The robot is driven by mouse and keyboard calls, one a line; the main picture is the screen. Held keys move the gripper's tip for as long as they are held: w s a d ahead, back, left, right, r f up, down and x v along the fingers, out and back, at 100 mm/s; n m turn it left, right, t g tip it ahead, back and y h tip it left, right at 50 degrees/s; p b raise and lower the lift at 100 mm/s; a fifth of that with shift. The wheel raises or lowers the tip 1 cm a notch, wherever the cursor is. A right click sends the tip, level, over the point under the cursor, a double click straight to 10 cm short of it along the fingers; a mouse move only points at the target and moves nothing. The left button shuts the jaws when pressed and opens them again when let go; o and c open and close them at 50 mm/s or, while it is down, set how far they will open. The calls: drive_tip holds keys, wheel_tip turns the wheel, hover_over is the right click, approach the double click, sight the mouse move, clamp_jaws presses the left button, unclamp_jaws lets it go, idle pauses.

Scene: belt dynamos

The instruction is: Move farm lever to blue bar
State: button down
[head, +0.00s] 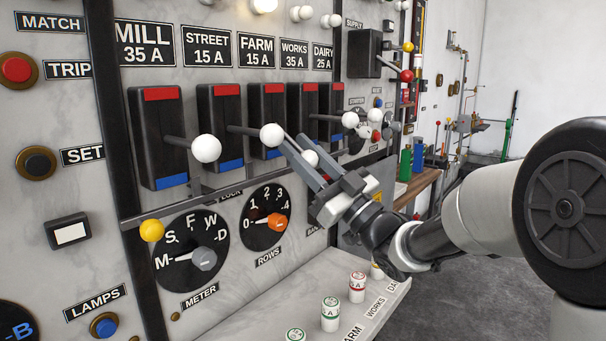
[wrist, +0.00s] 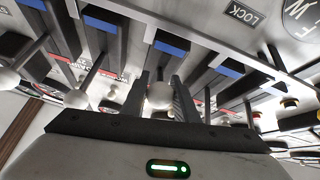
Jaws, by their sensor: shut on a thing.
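The FARM switch (head: 267,103) is a black box with a red bar at the top and a blue bar (head: 273,154) at the bottom. My gripper (head: 299,150) is in front of it, its fingers shut around a white knob (head: 310,159), which appears to be the farm lever's. This knob sits lower than the neighbouring knobs, so the lever seems tilted down towards blue. Its stem is mostly hidden by the fingers and the street knob. In the wrist view the white knob (wrist: 160,95) sits between the two dark fingers.
The mill knob (head: 206,148) and street knob (head: 272,134) stand out to the left. The works knob (head: 350,119) is to the right. A metal rail (head: 190,203) runs under the switches, above two dials. A sloping ledge with several small labelled fuses (head: 330,314) lies below.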

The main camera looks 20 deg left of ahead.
drive_tip(key=shift+a+f+y+b, duration=0.1)
drive_tip(key=shift+f+y+b, duration=0.15)
drive_tip(key=shift+b, duration=0.3)
drive_tip(key=shift+t, duration=0.3)
drive_tip(key=c, duration=1.4)
unclamp_jaws()
drive_tip(key=v, duration=1.7)
drive_tip(key=shift+d, duration=0.25)
